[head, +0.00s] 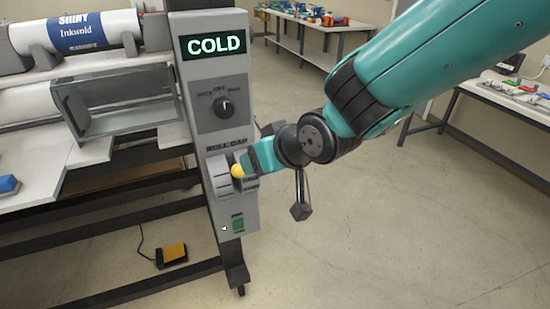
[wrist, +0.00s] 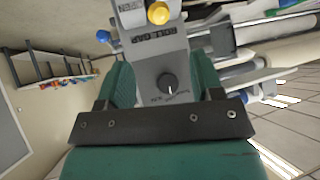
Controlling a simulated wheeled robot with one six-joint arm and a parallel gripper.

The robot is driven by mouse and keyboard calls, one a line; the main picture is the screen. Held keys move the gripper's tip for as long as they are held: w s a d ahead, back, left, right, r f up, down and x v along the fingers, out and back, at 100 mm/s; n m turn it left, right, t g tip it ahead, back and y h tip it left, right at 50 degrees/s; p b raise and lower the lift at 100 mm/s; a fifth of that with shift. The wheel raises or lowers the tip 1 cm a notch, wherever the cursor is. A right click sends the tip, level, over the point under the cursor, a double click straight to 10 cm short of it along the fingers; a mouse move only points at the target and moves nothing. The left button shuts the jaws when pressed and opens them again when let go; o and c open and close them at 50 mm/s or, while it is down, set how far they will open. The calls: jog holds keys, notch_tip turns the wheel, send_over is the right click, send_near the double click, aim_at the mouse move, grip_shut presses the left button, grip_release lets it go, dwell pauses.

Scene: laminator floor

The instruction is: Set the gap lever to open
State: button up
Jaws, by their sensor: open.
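The gap lever shows as a round yellow knob (head: 238,170) at the slotted plate under the "ROLL GAP" label on the machine's grey control panel (head: 208,125). In the wrist view the yellow knob (wrist: 158,13) is at the top edge, beyond the fingertips. My gripper (head: 250,162) is at the panel, just right of the knob and partly covering the plate's right side. In the wrist view its two green fingers (wrist: 162,70) are apart with nothing held between them. Whether a finger touches the knob I cannot tell. The lever's stem is hidden.
Above the lever are a black rotary dial (head: 224,107) and a display (head: 214,44) reading "COLD". A green switch (head: 238,224) is below. A yellow foot pedal (head: 172,254) lies on the floor. Benches (head: 308,42) stand behind; the floor to the right is clear.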

jog(key=shift+v, duration=2.25)
jog(key=s+d+r+g+h, duration=0.2)
jog(key=s+d+g, duration=0.5)
jog(key=s+d, duration=0.7)
jog(key=s+r, duration=0.1)
jog(key=s, duration=0.3)
jog(key=shift+s+d, duration=0.2)
jog(key=shift+d, duration=0.05)
